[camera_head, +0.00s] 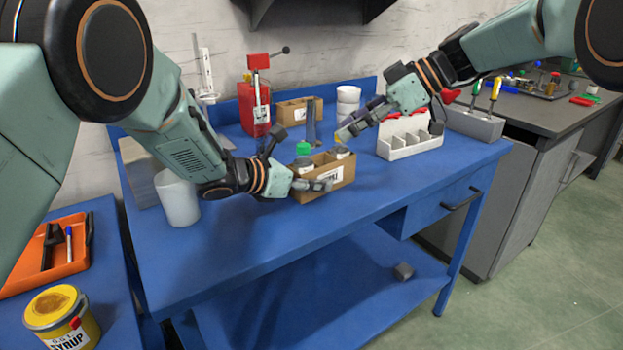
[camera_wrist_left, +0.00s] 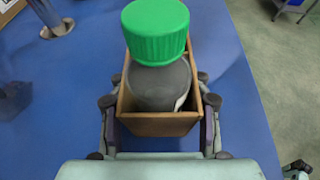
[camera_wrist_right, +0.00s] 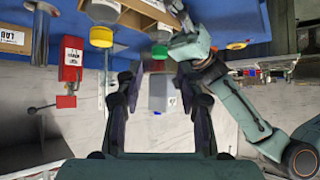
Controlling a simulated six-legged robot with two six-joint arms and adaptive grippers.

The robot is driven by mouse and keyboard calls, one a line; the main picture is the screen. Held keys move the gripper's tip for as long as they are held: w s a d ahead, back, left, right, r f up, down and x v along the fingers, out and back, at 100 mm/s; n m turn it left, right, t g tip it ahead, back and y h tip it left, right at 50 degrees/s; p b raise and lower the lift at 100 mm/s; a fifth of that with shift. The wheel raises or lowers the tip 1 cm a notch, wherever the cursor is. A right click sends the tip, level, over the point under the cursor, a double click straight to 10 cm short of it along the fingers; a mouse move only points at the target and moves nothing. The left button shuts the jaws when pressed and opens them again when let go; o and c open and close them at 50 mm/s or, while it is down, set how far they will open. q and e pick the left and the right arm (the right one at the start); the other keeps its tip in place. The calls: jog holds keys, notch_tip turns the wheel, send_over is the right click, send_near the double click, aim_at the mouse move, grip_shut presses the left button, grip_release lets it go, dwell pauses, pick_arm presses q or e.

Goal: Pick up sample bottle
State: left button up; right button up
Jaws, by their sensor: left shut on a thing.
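A cardboard box (camera_head: 335,171) with a printed label stands on the blue table. A grey bottle with a green cap (camera_head: 303,148) stands in it; the bottle (camera_wrist_left: 160,84) and box (camera_wrist_left: 158,124) fill the middle of the left wrist view. Which is the sample bottle I cannot tell for certain. My left gripper (camera_head: 318,185) is at the box, its fingers along both box sides (camera_wrist_left: 160,112), shut on it. My right gripper (camera_head: 357,119) is above and right of the box, fingers apart and empty (camera_wrist_right: 161,72).
A white divided rack (camera_head: 408,142) stands right of the box. A white cylinder (camera_head: 178,198) is at the left. The blue table's front right (camera_head: 400,190) is clear.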

aim_at(304, 145)
jog(key=shift+o, duration=0.3)
jog(key=shift+o, duration=0.8)
jog(key=shift+f, duration=0.4)
jog(key=shift+o, duration=0.2)
jog(key=f+y, duration=0.1)
jog(key=f, duration=0.2)
jog(key=d+f+m+y, duration=0.1)
jog(key=f, duration=0.1)
jog(key=d+f+m+y, duration=0.1)
jog(key=f, duration=0.2)
jog(key=shift+s+f+y, duration=0.3)
jog(key=shift+d+y, duration=0.25)
jog(key=shift+y, duration=0.35)
jog(key=a+r+y, duration=0.1)
jog(key=a, duration=0.3)
jog(key=w+a+r+n+t+y, duration=0.1)
jog(key=a, duration=0.3)
jog(key=w+a+r, duration=0.1)
jog(key=a+r, duration=0.1)
jog(key=a, duration=0.2)
jog(key=shift+n+t+y, duration=0.3)
jog(key=shift+n+y, duration=0.1)
jog(key=shift+d, duration=0.1)
